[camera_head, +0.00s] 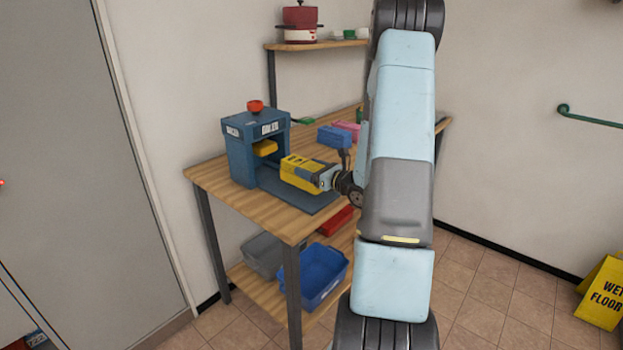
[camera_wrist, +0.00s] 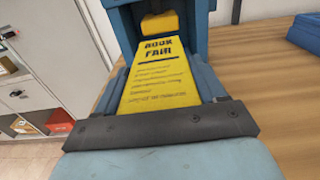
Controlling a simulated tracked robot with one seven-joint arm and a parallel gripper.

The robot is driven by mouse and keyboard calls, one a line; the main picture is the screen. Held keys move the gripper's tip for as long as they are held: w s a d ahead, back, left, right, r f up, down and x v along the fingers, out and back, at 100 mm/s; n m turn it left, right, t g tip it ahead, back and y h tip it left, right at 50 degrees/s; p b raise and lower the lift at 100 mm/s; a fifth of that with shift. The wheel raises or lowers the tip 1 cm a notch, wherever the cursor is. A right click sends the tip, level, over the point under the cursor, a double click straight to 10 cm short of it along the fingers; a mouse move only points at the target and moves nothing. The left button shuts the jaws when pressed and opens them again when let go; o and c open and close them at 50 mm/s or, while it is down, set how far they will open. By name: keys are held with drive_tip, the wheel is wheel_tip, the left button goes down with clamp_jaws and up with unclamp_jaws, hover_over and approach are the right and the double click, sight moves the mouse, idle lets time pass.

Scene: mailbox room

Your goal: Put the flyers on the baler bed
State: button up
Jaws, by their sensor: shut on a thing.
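The flyers (camera_head: 300,172) are a yellow stack with dark print. The wrist view shows the stack (camera_wrist: 158,85) with the words "BOOK FAIR". My gripper (camera_head: 323,179) is shut on the near end of the stack, and its dark finger bar crosses the wrist view (camera_wrist: 160,127). The baler (camera_head: 240,155) is a blue upright frame with a yellow block in its opening. Its flat dark-blue bed (camera_head: 315,206) extends toward the front right. The flyers are over the bed, pointing into the frame. I cannot tell whether they touch the bed.
The baler stands on a wooden table (camera_head: 215,178). A red object (camera_head: 255,106) sits on top of it. A blue block (camera_head: 335,136) shows behind my gripper. Blue and grey bins (camera_head: 318,275) are on the lower shelf. A yellow wet-floor sign (camera_head: 604,295) stands at right.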

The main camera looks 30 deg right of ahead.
drive_tip(key=shift+w+f, duration=0.25)
drive_tip(key=shift+f, duration=1.65)
drive_tip(key=o, duration=1.4)
drive_tip(key=shift+c, duration=0.2)
